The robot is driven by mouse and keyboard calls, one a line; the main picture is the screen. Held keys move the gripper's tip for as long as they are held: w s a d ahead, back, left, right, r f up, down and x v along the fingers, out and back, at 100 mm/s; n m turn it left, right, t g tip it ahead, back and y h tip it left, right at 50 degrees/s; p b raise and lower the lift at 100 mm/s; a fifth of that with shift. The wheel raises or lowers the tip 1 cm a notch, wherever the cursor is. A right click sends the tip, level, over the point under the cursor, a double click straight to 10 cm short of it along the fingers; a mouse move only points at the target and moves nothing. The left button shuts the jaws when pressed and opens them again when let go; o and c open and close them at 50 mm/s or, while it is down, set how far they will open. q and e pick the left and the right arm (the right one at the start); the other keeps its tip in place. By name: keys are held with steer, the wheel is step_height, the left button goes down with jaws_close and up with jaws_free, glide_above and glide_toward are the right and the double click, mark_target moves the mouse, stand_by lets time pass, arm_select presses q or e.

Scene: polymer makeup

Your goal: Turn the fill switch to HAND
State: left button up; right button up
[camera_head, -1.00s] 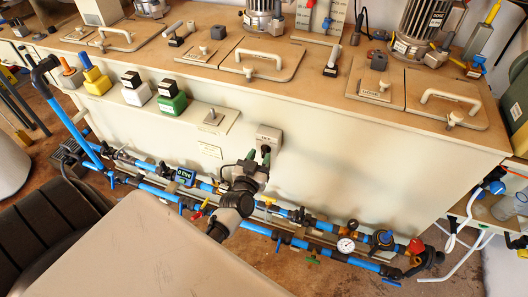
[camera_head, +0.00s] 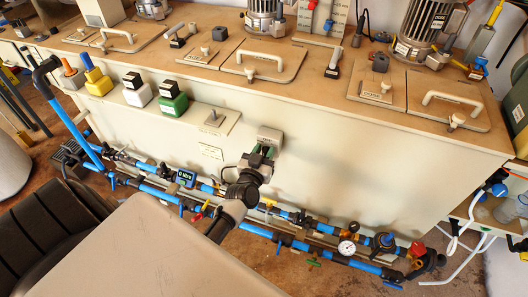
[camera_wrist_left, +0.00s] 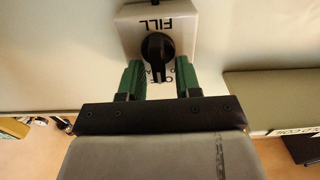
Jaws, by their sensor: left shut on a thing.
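The fill switch (camera_head: 269,134) is a pale box on the front of the cream cabinet. In the left wrist view its face reads FILL above a black knob (camera_wrist_left: 158,46). Lettering below the knob is partly covered, so the knob's exact setting is hard to read. My left gripper (camera_head: 262,153) reaches up to the box. My right gripper is not in view.
Blue pipes (camera_head: 150,189) with valves and a gauge (camera_head: 347,248) run along the cabinet's foot below my left arm. A metal plate with a knob (camera_head: 213,121) is left of the switch. Lidded hatches and motors stand on the brown top (camera_head: 320,87). A black chair (camera_head: 45,235) is at lower left.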

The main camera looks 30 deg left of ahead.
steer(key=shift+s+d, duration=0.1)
arm_select(q)
steer(key=n, duration=0.3)
steer(key=shift+a, duration=0.25)
steer(key=shift+s+a+f+n, duration=0.1)
steer(key=shift+a+n, duration=0.05)
steer(key=shift+n, duration=0.75)
steer(key=shift+a+f+n, duration=0.1)
steer(key=shift+a+n, duration=0.05)
steer(key=shift+n, duration=1.05)
steer(key=shift+f+n, duration=0.1)
steer(key=shift+n, duration=0.6)
steer(key=shift+a+n, duration=0.1)
steer(key=shift+n, duration=0.5)
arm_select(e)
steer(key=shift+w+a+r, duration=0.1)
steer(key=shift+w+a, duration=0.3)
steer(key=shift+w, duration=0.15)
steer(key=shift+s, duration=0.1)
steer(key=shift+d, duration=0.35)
arm_select(q)
steer(key=o, duration=0.5)
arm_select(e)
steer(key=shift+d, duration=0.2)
